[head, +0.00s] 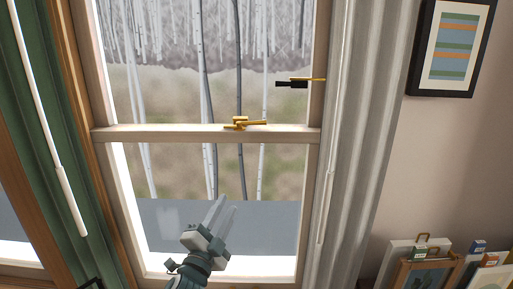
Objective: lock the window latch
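The brass window latch (240,124) sits on the meeting rail in the middle of the window (160,133). Its lever lies nearly level and points to the right along the rail. My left gripper (229,203) is below the latch, in front of the lower pane, with its fingers pointing up. A narrow gap shows between the fingers, and nothing is seen between them. It is clear of the latch. My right gripper is not in view.
A grey curtain (359,130) hangs at right and a green curtain (60,130) at left. Pictures and small boxes stand at lower right. The space between gripper and latch looks clear.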

